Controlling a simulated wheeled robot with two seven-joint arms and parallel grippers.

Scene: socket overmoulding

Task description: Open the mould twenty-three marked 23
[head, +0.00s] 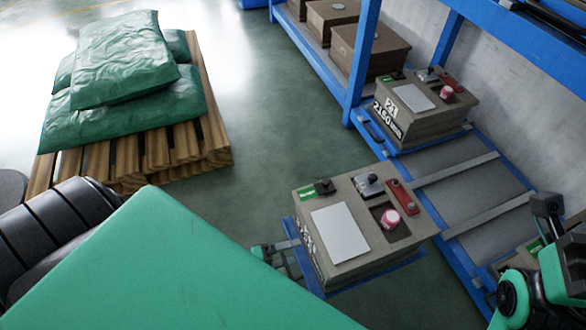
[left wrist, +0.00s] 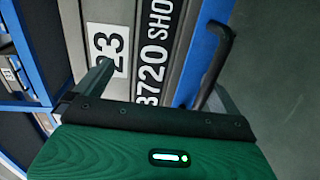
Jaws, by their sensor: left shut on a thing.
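Mould 23 (head: 349,229), a grey-brown block, sits on a blue pulled-out tray (head: 372,278), clear of the rack front. Its top has a white plate (head: 340,234), black and silver fittings, a red part and a pink-capped knob (head: 390,218). In the left wrist view its side shows the label 23 (left wrist: 107,50) and "3720 SHO". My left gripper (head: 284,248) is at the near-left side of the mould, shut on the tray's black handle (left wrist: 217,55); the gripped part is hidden. My right arm shows at the lower right (head: 540,275); its jaws are unclear.
Mould 21 (head: 425,105) sits in the blue rack (head: 358,65), with more moulds behind it. An empty grey rack bay (head: 470,195) lies beside the tray. A pallet (head: 130,160) with green sacks (head: 120,65) stands at the left. The floor between is clear.

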